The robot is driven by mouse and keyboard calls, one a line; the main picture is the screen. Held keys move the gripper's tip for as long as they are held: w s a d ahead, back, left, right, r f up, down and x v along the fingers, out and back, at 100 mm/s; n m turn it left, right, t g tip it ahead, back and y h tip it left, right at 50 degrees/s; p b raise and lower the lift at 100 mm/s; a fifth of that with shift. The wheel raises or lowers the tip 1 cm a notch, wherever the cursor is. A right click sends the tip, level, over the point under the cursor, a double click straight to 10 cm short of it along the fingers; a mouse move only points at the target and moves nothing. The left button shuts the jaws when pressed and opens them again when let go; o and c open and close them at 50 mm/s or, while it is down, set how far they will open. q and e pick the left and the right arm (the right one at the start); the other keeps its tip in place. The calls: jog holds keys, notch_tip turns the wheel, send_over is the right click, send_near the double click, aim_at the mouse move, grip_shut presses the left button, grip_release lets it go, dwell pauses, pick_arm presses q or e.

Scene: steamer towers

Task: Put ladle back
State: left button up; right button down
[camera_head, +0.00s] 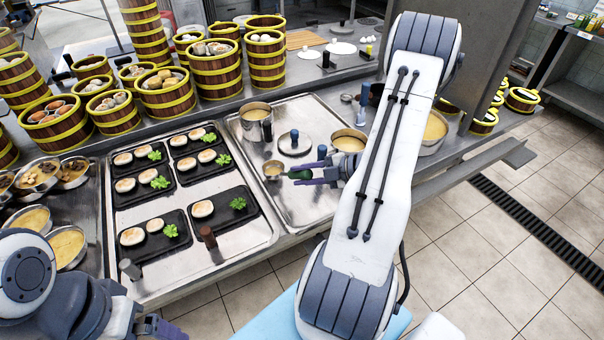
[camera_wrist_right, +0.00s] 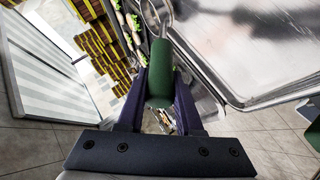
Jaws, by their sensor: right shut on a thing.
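The ladle has a small metal bowl (camera_head: 273,169) and a green handle (camera_head: 300,175). My right gripper (camera_head: 312,172) is shut on the green handle, and the bowl points left, above the metal tray with pots (camera_head: 312,205). In the right wrist view the green handle (camera_wrist_right: 160,88) lies between the purple fingers, with part of the metal bowl (camera_wrist_right: 156,12) at the top edge. I cannot tell what the bowl holds. My left gripper (camera_head: 160,328) is low at the left, only partly in view, away from the ladle.
A yellow-filled pot (camera_head: 256,122) and a round lid (camera_head: 294,143) are behind the ladle. Another yellow-filled pot (camera_head: 348,141) is partly behind my right arm. Black plates with buns (camera_head: 222,208) lie on the tray to the left. Bamboo steamers (camera_head: 215,72) stand at the back.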

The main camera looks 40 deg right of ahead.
jog(key=shift+f+b, duration=0.45)
jog(key=shift+f, duration=0.05)
dwell(0.5)
jog(key=c, duration=0.5)
grip_release()
jog(key=v, duration=1)
jog(key=shift+s+b, duration=0.25)
jog(key=shift+b, duration=0.1)
jog(key=shift+d+r, duration=0.1)
